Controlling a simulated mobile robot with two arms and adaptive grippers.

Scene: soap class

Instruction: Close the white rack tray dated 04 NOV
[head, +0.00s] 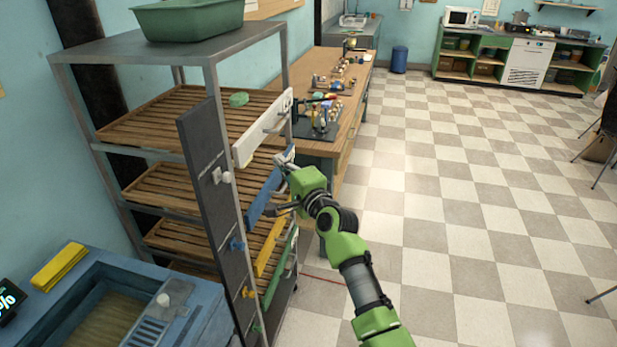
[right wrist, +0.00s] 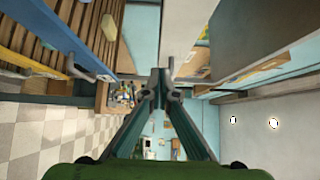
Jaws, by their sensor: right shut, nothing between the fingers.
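The white-fronted tray (head: 243,148) is the top slatted tray of a grey metal rack in the head view. Its front board has a handle and stands out toward the room. A small green block (head: 238,99) lies on its slats. Any date on it is too small to read. My right gripper (head: 284,158) is shut and empty, just below the right part of the white front and close to the blue tray front (head: 260,202). The right wrist view shows its closed fingertips (right wrist: 160,78) with nothing between them. My left gripper is not in view.
Below are a yellow front (head: 266,250) and a green front (head: 277,275). A dark upright panel (head: 205,175) with coloured knobs stands at the rack's near side. A green tub (head: 188,20) sits on top.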

